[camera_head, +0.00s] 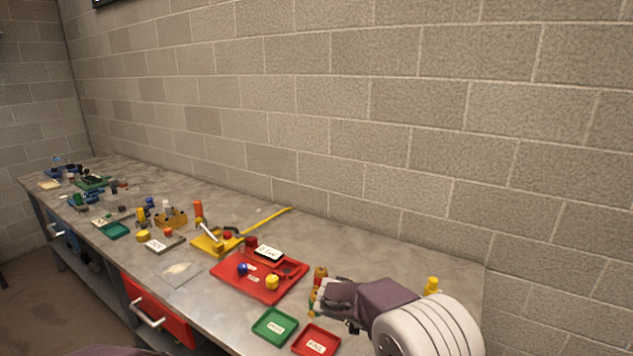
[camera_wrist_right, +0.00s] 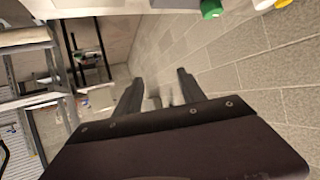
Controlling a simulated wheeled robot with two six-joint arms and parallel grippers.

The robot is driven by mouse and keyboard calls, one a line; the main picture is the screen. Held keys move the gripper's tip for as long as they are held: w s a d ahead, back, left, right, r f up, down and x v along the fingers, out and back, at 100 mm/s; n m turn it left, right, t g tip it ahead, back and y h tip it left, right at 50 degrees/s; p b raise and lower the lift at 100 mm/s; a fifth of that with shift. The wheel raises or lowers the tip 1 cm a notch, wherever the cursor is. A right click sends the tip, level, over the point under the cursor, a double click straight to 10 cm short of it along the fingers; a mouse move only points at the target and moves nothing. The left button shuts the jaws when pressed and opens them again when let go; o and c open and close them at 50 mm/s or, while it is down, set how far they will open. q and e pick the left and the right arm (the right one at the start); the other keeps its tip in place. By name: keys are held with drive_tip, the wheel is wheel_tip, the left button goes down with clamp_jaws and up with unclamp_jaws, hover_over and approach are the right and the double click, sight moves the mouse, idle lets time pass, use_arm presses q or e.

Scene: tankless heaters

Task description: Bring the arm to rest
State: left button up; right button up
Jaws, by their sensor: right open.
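My right arm comes in from the lower right of the head view. Its right gripper (camera_head: 338,305) is over the front right part of the bench, just right of a small orange and green object (camera_head: 318,279). In the right wrist view the two fingers of the right gripper (camera_wrist_right: 160,88) stand apart with nothing between them. I cannot tell how high it is above the bench. My left gripper is not in view.
The long grey workbench (camera_head: 385,258) runs along a block wall (camera_head: 330,110). Near the gripper are a red tray (camera_head: 238,279) with small parts, a green tray (camera_head: 275,327) and a small red tray (camera_head: 316,341). A yellow object (camera_head: 432,285) stands behind my arm.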

drive_tip(key=s+d+g+y, duration=0.2)
drive_tip(key=s+d+y, duration=0.15)
drive_tip(key=s, duration=0.35)
drive_tip(key=s+a+f+n+y, duration=0.1)
drive_tip(key=s+f+n+y, duration=0.1)
drive_tip(key=s+f, duration=0.1)
drive_tip(key=s+a+f+n+y, duration=0.2)
drive_tip(key=s+f+n, duration=0.1)
drive_tip(key=s+a+f+n+y, duration=0.1)
drive_tip(key=s+f+n+y, duration=0.1)
drive_tip(key=s+f, duration=0.1)
drive_tip(key=shift+s+a+y, duration=0.25)
drive_tip(key=shift+s+a, duration=0.15)
drive_tip(key=shift+s, duration=0.05)
drive_tip(key=w+a+f+n+t+y, duration=0.1)
drive_tip(key=a+f+n+t+y, duration=0.2)
drive_tip(key=n, duration=0.9)
drive_tip(key=a, duration=0.3)
drive_tip(key=shift+w+f+t, duration=0.3)
drive_tip(key=shift+w+f, duration=0.05)
drive_tip(key=shift+w, duration=0.05)
